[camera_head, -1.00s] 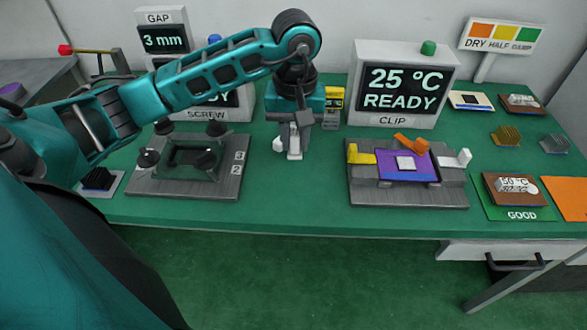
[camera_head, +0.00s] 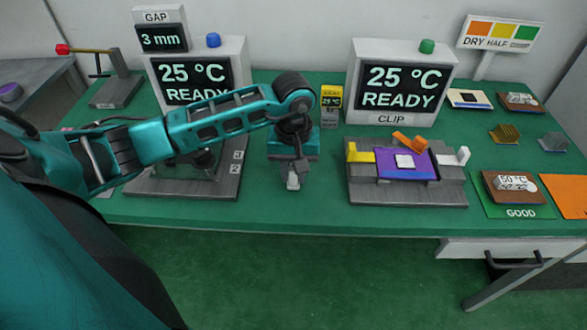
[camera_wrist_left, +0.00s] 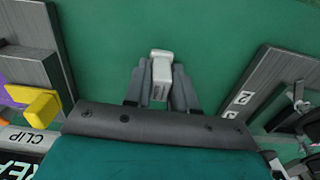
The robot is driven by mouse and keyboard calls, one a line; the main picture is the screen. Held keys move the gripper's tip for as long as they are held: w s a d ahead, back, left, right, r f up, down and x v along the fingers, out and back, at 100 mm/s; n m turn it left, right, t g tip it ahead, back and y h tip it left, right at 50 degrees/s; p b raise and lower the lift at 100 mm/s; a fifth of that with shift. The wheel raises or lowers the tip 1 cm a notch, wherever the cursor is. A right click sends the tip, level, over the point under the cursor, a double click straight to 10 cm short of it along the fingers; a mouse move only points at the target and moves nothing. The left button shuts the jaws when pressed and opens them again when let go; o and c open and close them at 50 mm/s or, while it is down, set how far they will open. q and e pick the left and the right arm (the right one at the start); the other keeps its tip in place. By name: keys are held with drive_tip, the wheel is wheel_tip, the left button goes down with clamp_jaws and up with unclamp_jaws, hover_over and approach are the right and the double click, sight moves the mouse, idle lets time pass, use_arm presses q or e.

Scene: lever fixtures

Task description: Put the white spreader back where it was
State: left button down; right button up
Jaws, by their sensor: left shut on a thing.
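My left gripper (camera_head: 293,182) is over the green table between the screw fixture and the clip fixture. It is shut on the white spreader (camera_wrist_left: 161,72), a small white block between the fingers in the left wrist view. In the head view only a bit of the spreader shows (camera_head: 292,183) at the fingertips. I cannot tell whether the spreader touches the table. My right gripper is not in view.
The clip fixture (camera_head: 450,195) stands to the right, with a purple board, yellow, orange and white levers. The screw fixture (camera_head: 228,187) is to the left, partly behind my arm. Two display boxes stand behind them. Bare green table (camera_wrist_left: 210,30) lies around the gripper.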

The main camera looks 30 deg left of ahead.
use_arm(q)
drive_tip(key=shift+f, duration=0.2)
drive_tip(key=c, duration=0.9)
unclamp_jaws()
wheel_tip(320, 180, up, 12)
drive_tip(key=shift+r, duration=0.25)
